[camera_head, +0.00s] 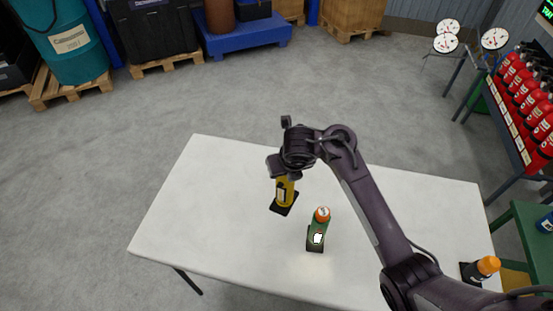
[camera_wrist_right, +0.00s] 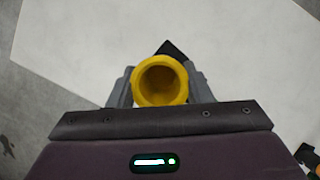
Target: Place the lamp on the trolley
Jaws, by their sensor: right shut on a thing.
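A yellow cylinder with a dark label (camera_head: 285,192) is at the left-middle of the white table, at a black square base (camera_head: 286,208); I cannot tell whether it touches it. My right gripper (camera_head: 283,172) is above it and shut on it. In the right wrist view the yellow cylinder (camera_wrist_right: 160,80) shows its round hollow top between the grey fingers. I cannot tell whether this is the lamp. No trolley is clearly identifiable; a low blue platform (camera_head: 245,42) stands on the floor at the back. My left gripper is not in view.
A dark orange-capped container (camera_head: 487,268) is at the table's right end. The white table (camera_head: 210,185) is clear on its left. A green stand (camera_head: 520,225) and red extinguishers (camera_head: 530,100) are at right.

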